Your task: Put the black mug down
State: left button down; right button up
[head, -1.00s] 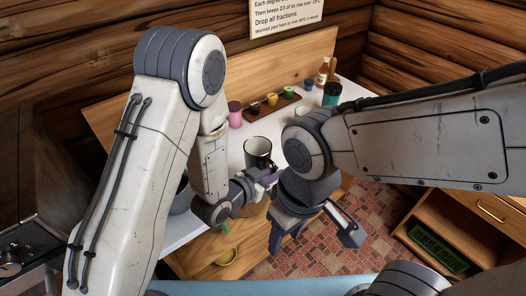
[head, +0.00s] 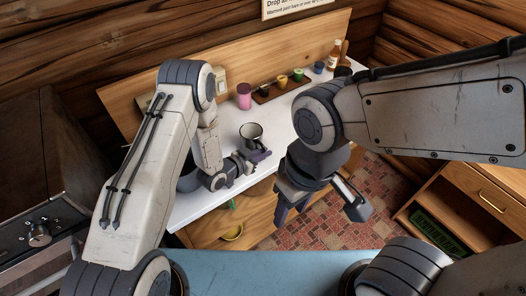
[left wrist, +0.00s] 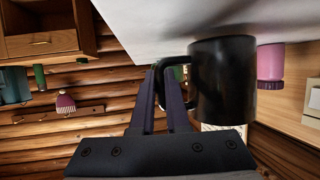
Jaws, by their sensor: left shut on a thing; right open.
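The black mug (head: 251,133), dark outside with a pale inside, is upright at the white counter (head: 206,204) in the head view. In the left wrist view the mug (left wrist: 224,82) is large and close, beside the fingers, with the counter beyond its base. My left gripper (head: 258,157) is shut on the mug's handle, which shows between the fingertips in the left wrist view (left wrist: 170,68). I cannot tell if the base touches the counter. My right gripper (head: 319,207) is open and empty, in front of the counter over the floor.
A pink cup (head: 244,96) stands behind the mug. A wooden tray (head: 262,98) with several small colored cups lies along the back, with a bottle (head: 334,57) farther right. Counter right of the mug looks clear.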

pick_arm(q)
jog(key=shift+f, duration=0.2)
jog(key=shift+f, duration=0.2)
jog(key=c, duration=0.9)
grip_release()
